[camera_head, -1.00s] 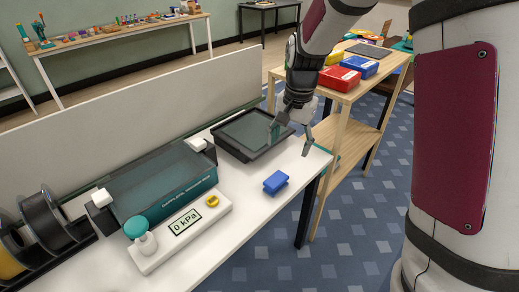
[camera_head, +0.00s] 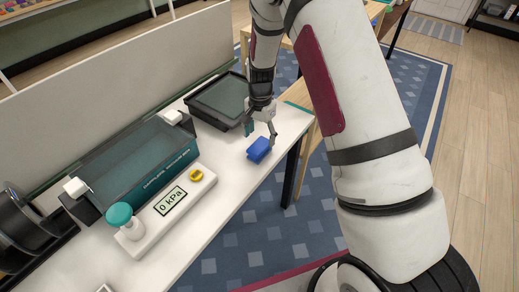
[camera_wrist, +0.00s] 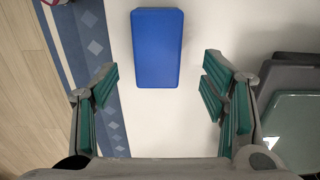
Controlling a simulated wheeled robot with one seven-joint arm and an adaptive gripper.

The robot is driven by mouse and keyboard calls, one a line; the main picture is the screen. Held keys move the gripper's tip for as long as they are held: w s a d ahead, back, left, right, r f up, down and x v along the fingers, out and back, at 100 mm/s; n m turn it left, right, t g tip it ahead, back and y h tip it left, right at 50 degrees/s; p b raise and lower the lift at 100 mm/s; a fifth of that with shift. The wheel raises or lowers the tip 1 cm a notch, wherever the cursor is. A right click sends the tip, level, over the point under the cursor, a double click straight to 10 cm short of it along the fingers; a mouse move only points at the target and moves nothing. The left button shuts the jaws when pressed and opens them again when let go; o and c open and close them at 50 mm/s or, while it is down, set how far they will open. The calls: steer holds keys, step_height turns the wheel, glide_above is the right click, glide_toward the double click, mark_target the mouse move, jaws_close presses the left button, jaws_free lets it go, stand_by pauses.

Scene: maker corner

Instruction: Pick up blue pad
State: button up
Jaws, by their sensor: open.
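The blue pad (camera_head: 259,149) lies on the white table near its right front edge. In the wrist view the blue pad (camera_wrist: 157,48) shows as a plain blue rectangle on the white surface, ahead of the space between my fingers. My gripper (camera_head: 260,130) is open, just behind and above the pad in the head view. In the wrist view the teal-padded fingers of my gripper (camera_wrist: 160,88) are spread wide with nothing between them.
A dark tray (camera_head: 204,116) stands behind my gripper. A teal-lidded chamber (camera_head: 135,160) and a white gauge unit (camera_head: 150,230) with a 0 kPa display are to the left. Black spools (camera_head: 30,230) stand at far left. The table's front edge (camera_head: 235,208) is close to the pad.

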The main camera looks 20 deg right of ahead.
mark_target(260, 145)
steer(key=shift+s+a+f+p, duration=0.15)
steer(key=shift+s+f+p, duration=0.05)
steer(key=shift+f, duration=1.2)
steer(key=shift+s+a+f+p, duration=0.1)
steer(key=shift+s+f+p, duration=0.05)
steer(key=shift+f, duration=1.25)
steer(key=c, duration=1.2)
